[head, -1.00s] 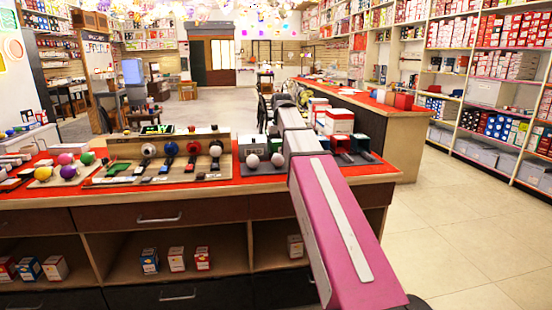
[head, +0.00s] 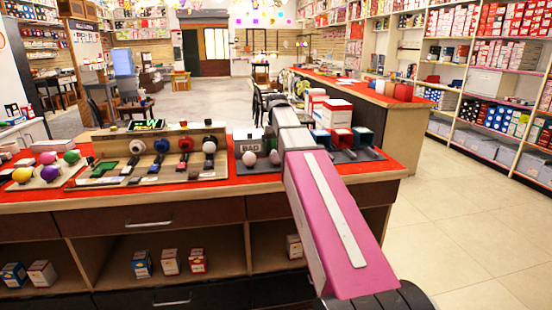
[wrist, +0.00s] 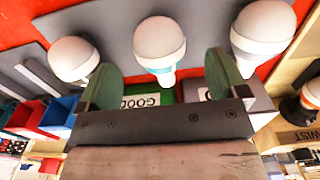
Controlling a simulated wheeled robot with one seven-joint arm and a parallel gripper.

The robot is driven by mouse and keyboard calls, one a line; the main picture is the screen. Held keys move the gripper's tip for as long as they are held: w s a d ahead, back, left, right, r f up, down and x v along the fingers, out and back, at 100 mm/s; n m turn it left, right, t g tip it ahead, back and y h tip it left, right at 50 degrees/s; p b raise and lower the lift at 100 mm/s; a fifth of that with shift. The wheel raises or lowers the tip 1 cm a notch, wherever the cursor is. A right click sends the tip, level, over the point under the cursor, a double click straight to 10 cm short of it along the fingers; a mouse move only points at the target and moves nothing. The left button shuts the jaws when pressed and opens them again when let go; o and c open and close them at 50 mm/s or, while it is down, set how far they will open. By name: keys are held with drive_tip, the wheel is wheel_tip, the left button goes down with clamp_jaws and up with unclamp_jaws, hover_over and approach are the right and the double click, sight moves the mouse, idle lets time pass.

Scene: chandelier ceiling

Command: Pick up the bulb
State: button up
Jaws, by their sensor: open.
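Several white round bulbs stand in a row on a grey holder (wrist: 110,25) in the wrist view. The middle bulb (wrist: 159,45) lies in the gap between the two green finger pads of my gripper (wrist: 162,76). The left bulb (wrist: 73,58) and the right bulb (wrist: 265,28) are outside the fingers. My gripper is open, and I cannot tell whether either pad touches a bulb.
The red-topped counter (head: 225,183) carries a wooden test board (head: 150,160) with coloured bulbs to the left. Open floor (head: 470,230) lies to the right.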

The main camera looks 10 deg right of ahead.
sight(277, 158)
drive_tip(key=shift+s+f, duration=0.15)
drive_tip(key=shift+f, duration=1.2)
drive_tip(key=shift+s+f, duration=0.1)
drive_tip(key=shift+f, duration=1.25)
drive_tip(key=c, duration=1)
